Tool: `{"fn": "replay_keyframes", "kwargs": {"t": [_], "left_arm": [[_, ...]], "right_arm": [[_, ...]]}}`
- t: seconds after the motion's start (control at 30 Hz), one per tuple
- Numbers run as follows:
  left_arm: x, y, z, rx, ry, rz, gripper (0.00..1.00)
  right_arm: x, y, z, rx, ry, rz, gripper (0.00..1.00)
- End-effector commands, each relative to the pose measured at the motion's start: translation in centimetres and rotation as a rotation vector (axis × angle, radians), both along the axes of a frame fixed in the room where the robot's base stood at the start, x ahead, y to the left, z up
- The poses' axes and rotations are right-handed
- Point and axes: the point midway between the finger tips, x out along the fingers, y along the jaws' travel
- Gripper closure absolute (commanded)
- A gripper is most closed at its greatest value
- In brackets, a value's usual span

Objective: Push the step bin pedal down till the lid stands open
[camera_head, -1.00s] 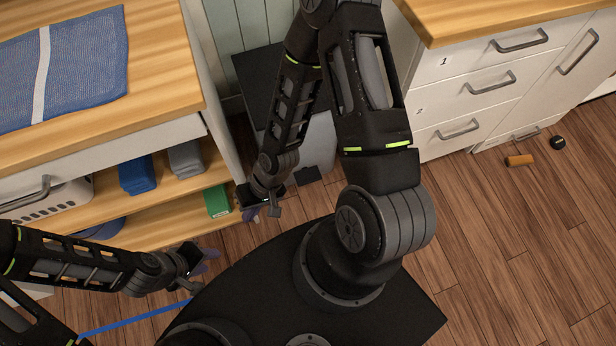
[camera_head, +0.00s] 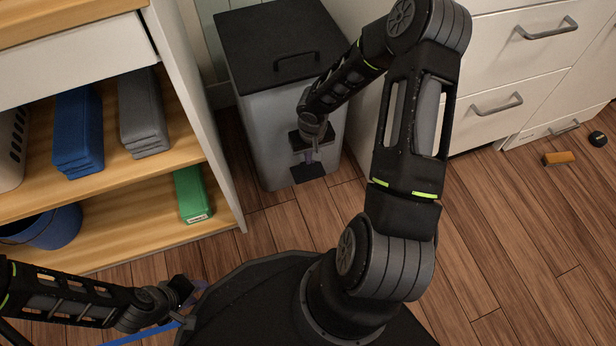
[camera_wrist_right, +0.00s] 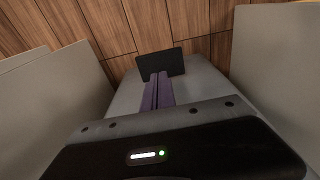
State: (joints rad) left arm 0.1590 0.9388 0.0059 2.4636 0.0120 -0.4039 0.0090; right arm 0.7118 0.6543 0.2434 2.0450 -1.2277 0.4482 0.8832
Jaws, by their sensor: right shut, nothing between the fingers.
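The step bin (camera_head: 262,130) is a grey box with a black lid (camera_head: 270,45), standing between the shelf unit and the drawers. The lid lies closed. Its black pedal (camera_head: 309,173) sticks out at the bottom front, and it also shows in the right wrist view (camera_wrist_right: 160,62). My right gripper (camera_head: 308,160) points down in front of the bin, right over the pedal. Its purple fingers (camera_wrist_right: 157,92) are shut with nothing between them. I cannot tell whether they touch the pedal. My left gripper (camera_head: 196,298) hangs at the lower left, away from the bin; its fingers are partly hidden.
A shelf unit (camera_head: 215,170) with blue and grey folded cloths, a green box (camera_head: 192,195) and a blue bucket (camera_head: 45,228) stands left of the bin. White drawers (camera_head: 490,65) stand to the right. An orange-brown block (camera_head: 559,158) and a black round thing (camera_head: 597,139) lie on the floor.

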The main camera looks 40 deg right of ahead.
Motion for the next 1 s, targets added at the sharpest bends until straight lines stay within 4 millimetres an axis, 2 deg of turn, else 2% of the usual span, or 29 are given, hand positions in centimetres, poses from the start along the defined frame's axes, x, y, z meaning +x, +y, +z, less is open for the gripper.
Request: {"fn": "replay_keyframes", "kwargs": {"t": [0.27,0.47,1.0], "left_arm": [[0.0,0.0,0.1,0.0,0.0,0.0,0.64],[0.0,0.0,-0.4,0.0,0.0,0.0,0.64],[0.6,0.2,-3.6,-0.006,-0.004,0.004,0.64]], "right_arm": [[0.0,0.0,0.1,0.0,0.0,0.0,1.0],[0.0,0.0,-0.6,0.002,0.0,0.0,1.0],[0.5,-0.1,-6.3,0.002,0.0,0.0,1.0]]}}
